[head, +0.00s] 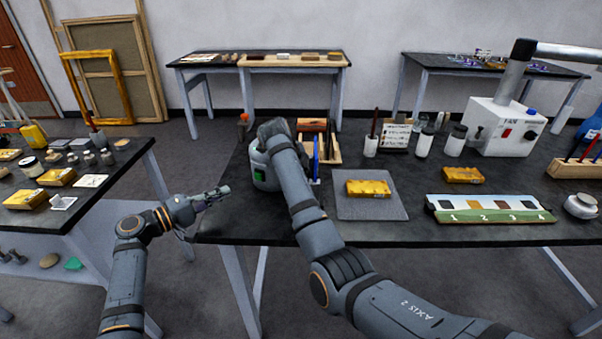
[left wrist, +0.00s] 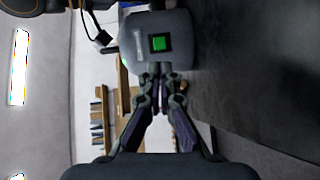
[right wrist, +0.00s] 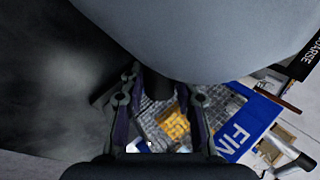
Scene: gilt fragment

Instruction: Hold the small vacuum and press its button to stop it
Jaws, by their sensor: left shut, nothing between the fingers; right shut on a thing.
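The small vacuum (head: 265,178) is a rounded grey body at the left end of the main table, partly hidden by my right arm. Its square green button (head: 260,174) faces my left side. In the left wrist view the vacuum (left wrist: 175,22) and button (left wrist: 158,44) are just beyond the left fingertips.
A grey mat (head: 352,207) with a yellow block (head: 368,188) lies right of the vacuum. A wooden rack (head: 332,150) stands behind. A FAN box (head: 500,128) and a numbered strip (head: 490,210) are further right. A gap separates the left table (head: 125,165).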

